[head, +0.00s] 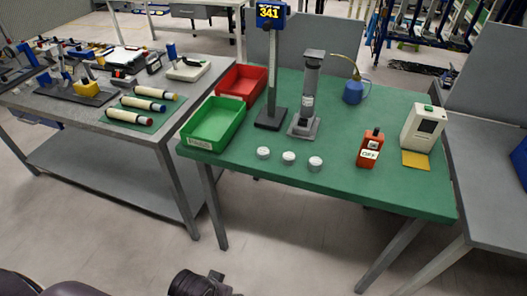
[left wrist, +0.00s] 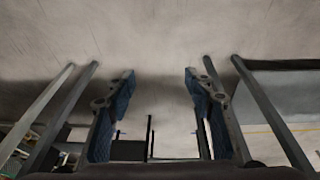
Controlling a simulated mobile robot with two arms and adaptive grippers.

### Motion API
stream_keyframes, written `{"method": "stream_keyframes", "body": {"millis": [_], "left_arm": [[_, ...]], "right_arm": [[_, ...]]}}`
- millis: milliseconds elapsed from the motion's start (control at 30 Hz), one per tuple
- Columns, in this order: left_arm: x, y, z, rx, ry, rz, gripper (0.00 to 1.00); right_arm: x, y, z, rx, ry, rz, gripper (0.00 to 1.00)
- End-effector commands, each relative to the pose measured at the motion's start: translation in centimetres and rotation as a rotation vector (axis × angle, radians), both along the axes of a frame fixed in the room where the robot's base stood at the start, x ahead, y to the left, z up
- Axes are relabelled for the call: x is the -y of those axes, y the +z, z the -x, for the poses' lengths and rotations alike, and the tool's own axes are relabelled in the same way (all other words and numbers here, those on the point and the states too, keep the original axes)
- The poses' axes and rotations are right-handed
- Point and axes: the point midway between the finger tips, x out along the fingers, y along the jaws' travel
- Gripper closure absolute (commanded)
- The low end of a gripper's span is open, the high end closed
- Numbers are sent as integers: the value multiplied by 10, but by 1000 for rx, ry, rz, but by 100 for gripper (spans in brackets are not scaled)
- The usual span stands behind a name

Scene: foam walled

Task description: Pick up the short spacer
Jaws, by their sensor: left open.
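Three small white round pieces stand in a row near the front edge of the green table: a left one (head: 263,153), a middle one (head: 289,158) and a right one (head: 316,163). They look alike in the head view, and I cannot tell which, if any, is the short spacer. My left gripper (left wrist: 158,78) is open and empty in the left wrist view, its blue-padded fingers wide apart over the grey floor. None of the white pieces shows in that view. My right gripper is not in view.
Behind the pieces on the green table (head: 350,189) stand a green bin (head: 238,135), a red bin (head: 262,81), a display post (head: 273,85) and a grey column stand (head: 310,90). An orange device (head: 369,148) stands to the right. The table's front strip is clear.

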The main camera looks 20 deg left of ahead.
Motion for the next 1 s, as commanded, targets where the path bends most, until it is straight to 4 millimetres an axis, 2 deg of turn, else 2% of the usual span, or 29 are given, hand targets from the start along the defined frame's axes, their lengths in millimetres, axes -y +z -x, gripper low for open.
{"method": "stream_keyframes", "body": {"millis": [33,100,267,500,667,800,900,1000], "left_arm": [[4,29,-13,37,61,48,52],[14,59,-33,80,193,156,52],[34,97,-78,138,491,430,52],[49,147,-159,125,1011,976,52],[38,179,-215,23,1375,1402,52],[13,204,-257,-119,1656,1772,52],[-7,216,-279,-224,1799,1989,52],[-22,223,-292,-309,1888,2139,52]], "right_arm": [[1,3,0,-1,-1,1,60],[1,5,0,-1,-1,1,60],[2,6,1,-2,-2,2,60],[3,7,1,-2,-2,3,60],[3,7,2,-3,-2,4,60],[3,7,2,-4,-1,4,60],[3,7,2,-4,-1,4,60],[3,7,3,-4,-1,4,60]]}}
